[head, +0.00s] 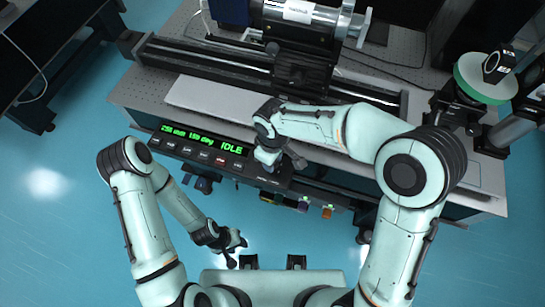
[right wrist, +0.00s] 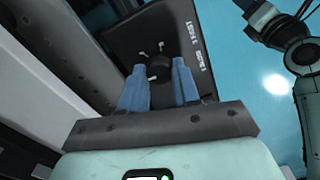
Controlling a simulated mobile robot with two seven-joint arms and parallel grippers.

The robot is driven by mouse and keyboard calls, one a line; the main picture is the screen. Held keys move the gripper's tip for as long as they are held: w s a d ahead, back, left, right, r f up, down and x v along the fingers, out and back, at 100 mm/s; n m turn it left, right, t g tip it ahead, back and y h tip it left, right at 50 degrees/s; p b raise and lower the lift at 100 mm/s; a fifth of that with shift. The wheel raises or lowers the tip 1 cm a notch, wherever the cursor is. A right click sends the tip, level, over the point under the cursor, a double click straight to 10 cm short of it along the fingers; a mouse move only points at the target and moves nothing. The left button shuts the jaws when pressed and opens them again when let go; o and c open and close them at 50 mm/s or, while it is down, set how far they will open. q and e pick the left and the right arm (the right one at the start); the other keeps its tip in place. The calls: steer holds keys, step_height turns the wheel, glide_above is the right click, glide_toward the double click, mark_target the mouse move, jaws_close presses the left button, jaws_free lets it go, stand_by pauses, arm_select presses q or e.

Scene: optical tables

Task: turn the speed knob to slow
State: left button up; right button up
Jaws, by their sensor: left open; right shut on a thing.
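The control panel (head: 200,158) is a long black box along the table's front edge, with green lit text ending in IDLE and a row of buttons. My right gripper (head: 268,160) is at the right part of its face, and the knob is hidden there. In the right wrist view, the black round speed knob (right wrist: 160,67) sits between the blue fingers of the right gripper (right wrist: 157,78), which is shut on it. White marks surround the knob, and white lettering beside it is too small to read. My left gripper (head: 232,243) is open and empty, low in front of the table.
A grey optical table (head: 135,95) carries a long black rail (head: 200,58) and a large cylindrical device (head: 300,20) at the back. A round green-rimmed part (head: 485,78) stands at the right. Small coloured items (head: 303,205) show below the panel. Blue floor (head: 60,220) is clear at left.

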arm_select(q)
steer(key=shift+w+r, duration=0.1)
steer(key=shift+r, duration=0.05)
arm_select(e)
steer(key=shift+n, duration=0.5)
steer(key=o, duration=1.1)
steer(key=shift+c, duration=0.2)
arm_select(q)
steer(key=shift+w+r+p, duration=0.7)
steer(key=shift+r+p, duration=0.05)
steer(key=shift+r, duration=0.15)
arm_select(e)
step_height(320, 180, up, 14)
steer(key=shift+f, duration=0.25)
arm_select(q)
steer(key=shift+s, duration=0.15)
